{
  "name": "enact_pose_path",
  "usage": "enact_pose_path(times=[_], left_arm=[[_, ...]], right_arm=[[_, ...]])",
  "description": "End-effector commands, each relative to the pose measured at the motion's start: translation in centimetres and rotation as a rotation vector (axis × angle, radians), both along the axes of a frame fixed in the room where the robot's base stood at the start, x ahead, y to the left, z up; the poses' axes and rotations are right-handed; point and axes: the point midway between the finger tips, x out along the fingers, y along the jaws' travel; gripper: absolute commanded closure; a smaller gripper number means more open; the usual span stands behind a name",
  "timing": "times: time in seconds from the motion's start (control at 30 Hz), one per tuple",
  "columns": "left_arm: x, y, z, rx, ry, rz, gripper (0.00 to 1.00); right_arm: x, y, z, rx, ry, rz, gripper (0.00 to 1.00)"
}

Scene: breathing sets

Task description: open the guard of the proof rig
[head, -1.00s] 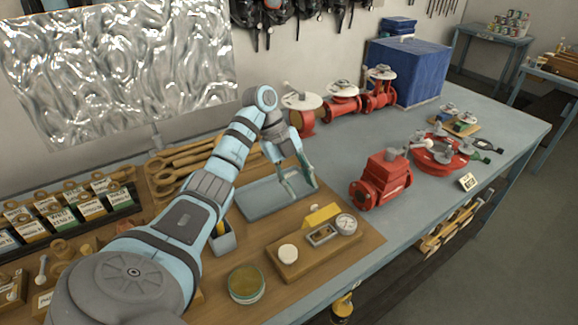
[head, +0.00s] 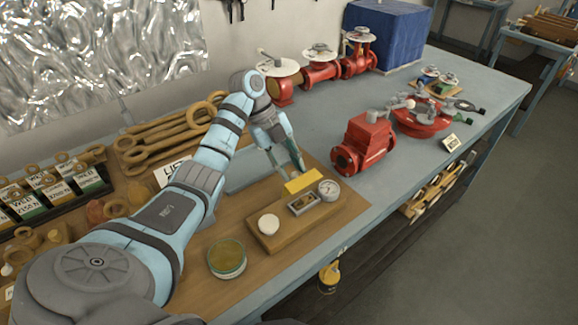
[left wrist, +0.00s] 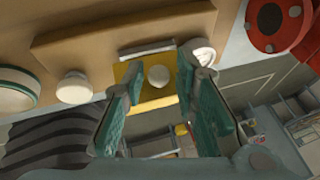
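The proof rig is a wooden block (head: 279,240) on the mat, with a white round knob (head: 268,223), a framed window (head: 302,205) and a round dial gauge (head: 329,189). Its yellow guard (head: 303,181) stands up along the far side behind the window. In the left wrist view the yellow guard (left wrist: 150,94) carries a pale round knob (left wrist: 159,76). My left gripper (head: 289,170) is just behind the guard. In the left wrist view its open fingers (left wrist: 160,82) lie either side of the pale knob; contact cannot be told. My right gripper is out of view.
A round dish (head: 227,258) stands left of the rig. A grey tray (head: 250,171) lies behind, partly hidden by my arm. A red valve (head: 364,145) stands to the right. The table's front edge is close to the rig.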

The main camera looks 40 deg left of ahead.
Motion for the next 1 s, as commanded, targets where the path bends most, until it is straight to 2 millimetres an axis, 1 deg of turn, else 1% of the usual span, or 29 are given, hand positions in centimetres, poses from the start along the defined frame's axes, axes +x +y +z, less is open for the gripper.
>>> enact_pose_path(times=[0.03, 0.1, 0.13, 0.27, 0.4, 0.6, 0.9, 0.93, 1.0], left_arm=[[0.0, 0.0, 0.0, 0.000, 0.000, 0.000, 0.86], [0.0, 0.0, 0.0, 0.000, 0.000, 0.000, 0.97], [0.0, 0.0, 0.0, 0.000, 0.000, 0.000, 1.00], [0.0, 0.1, 0.0, -0.004, 0.002, 0.000, 1.00], [0.1, 0.5, -0.1, -0.066, 0.023, 0.002, 1.00], [0.3, 1.1, -0.7, -0.170, 0.048, 0.001, 1.00], [0.3, 1.2, -0.5, -0.181, 0.052, 0.000, 1.00], [0.3, 1.2, -0.5, -0.181, 0.052, 0.000, 0.79], [0.3, 1.2, -0.5, -0.181, 0.052, 0.000, 0.68]], right_arm=[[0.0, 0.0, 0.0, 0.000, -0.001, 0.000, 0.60], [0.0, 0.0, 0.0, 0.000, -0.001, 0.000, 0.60], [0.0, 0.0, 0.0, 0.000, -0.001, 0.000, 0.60], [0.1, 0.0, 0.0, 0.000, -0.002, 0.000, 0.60], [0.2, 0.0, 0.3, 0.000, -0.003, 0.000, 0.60], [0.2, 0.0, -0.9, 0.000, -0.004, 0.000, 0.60], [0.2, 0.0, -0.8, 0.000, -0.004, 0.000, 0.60], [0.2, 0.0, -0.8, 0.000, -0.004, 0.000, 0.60], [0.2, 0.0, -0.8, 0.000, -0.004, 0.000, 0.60]])
